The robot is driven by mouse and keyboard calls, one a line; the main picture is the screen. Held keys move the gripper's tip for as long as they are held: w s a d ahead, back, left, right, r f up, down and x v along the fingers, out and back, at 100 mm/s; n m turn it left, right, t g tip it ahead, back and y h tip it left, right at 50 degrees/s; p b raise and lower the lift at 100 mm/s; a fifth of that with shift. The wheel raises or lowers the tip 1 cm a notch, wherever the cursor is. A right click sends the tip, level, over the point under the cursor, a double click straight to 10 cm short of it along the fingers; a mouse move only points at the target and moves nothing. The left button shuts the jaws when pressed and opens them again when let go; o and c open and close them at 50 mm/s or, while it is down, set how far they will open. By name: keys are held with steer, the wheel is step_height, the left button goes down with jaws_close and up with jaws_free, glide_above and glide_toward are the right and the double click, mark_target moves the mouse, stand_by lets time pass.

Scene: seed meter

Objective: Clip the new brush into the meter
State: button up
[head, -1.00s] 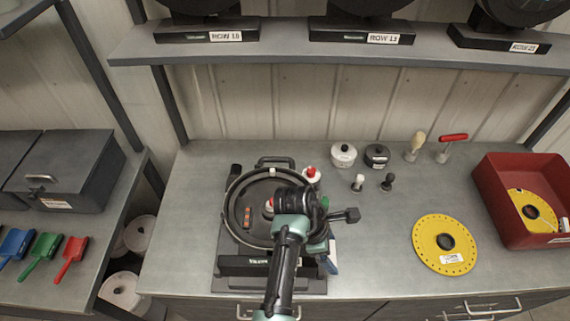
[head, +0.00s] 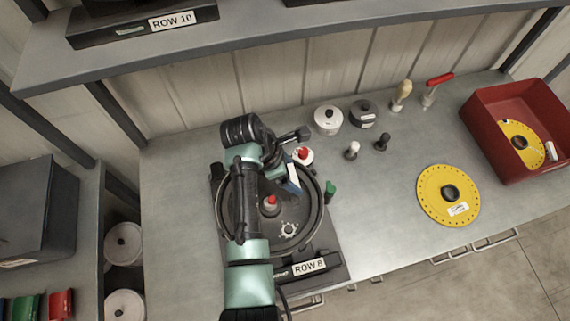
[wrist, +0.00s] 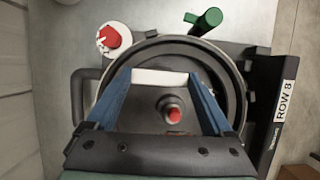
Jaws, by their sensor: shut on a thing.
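The meter (head: 316,222) is a round black housing with a raised rim, lying on the bench with a ROW 8 label at its front. It fills the middle of the wrist view (wrist: 140,118). A hub with a red knob (wrist: 173,114) stands at its centre. My gripper (wrist: 160,80) has blue fingers and is shut on a pale white block, the brush (wrist: 160,77), held across the fingertips. Its bristles cannot be made out. In the head view my gripper (head: 292,180) is over the meter's upper right part. My arm covers the meter's left side.
Pots (head: 328,119) and small knobs stand behind. A yellow disc (head: 448,195) and a red bin (head: 500,150) are at right. The bench between is clear.

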steer(key=shift+s+d+f, duration=0.15)
steer(key=shift+s+f, duration=0.05)
steer(key=shift+f, duration=0.05)
steer(key=shift+f+b, duration=0.25)
steer(key=shift+b, duration=0.3)
step_height(320, 180, down, 2)
steer(key=shift+w+f+b, duration=0.15)
steer(key=shift+b, duration=1.1)
steer(key=shift+f+b, duration=0.9)
steer(key=shift+f, duration=0.25)
steer(key=shift+s+f, duration=0.25)
steer(key=shift+s, duration=0.15)
steer(key=shift+f, duration=0.1)
